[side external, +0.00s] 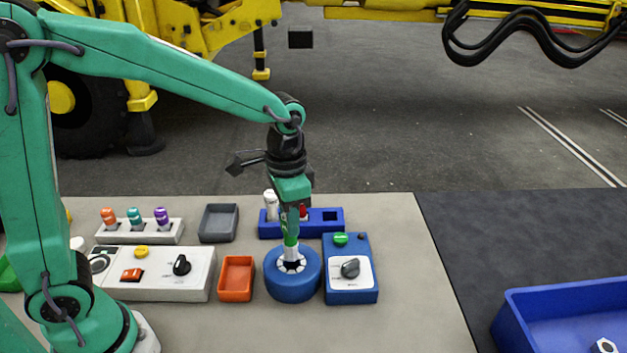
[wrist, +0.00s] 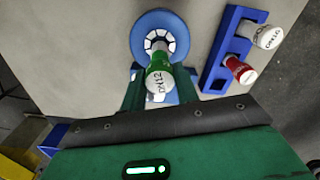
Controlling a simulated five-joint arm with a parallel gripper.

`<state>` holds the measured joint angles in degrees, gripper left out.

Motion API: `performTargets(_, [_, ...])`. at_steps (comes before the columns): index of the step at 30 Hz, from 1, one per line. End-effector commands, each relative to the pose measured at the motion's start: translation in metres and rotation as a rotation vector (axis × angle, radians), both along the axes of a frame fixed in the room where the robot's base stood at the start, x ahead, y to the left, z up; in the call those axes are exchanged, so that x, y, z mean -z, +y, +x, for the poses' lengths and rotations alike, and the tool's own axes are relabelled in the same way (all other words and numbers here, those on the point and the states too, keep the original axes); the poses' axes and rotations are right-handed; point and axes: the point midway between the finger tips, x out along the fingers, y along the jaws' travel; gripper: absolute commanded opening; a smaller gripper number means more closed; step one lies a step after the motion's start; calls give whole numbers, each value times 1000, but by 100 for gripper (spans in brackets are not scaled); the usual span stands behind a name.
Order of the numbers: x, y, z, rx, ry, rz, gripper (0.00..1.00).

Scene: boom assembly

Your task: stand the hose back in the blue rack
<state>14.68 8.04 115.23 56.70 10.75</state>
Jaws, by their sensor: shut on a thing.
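The green hose (wrist: 158,78), with a white end marked with lettering, is between my gripper's fingers (wrist: 160,88). In the side view my gripper (side external: 291,212) points down over the round blue device (side external: 292,287), shut on the hose (side external: 290,236). The hose's pale lower end is at the white segmented ring in the device's top; how deep it sits is hard to tell. The blue rack (side external: 268,231) stands behind the device, also seen in the wrist view (wrist: 224,50). It holds a white hose (wrist: 268,37) and a red hose (wrist: 238,68). Its right-hand slot (side external: 331,215) is empty.
A blue control box (side external: 350,290) with a dial stands right of the device, an orange tray (side external: 236,279) left. A grey tray (side external: 219,223), a white control panel (side external: 160,283) and a white rack (side external: 137,236) with several coloured pieces stand farther left. A blue bin (side external: 520,300) is far right.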

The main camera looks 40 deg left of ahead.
Motion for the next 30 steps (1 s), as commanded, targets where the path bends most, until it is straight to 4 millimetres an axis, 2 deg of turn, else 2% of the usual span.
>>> performTargets(11, [-1,0,1,0,-1,0,8])
performTargets(17, [-3,1,9,-1,-1,0,8])
performTargets(23, [-8,4,32,-3,-2,-1,8])
performTargets(30, [-16,12,76,-2,-2,-1,8])
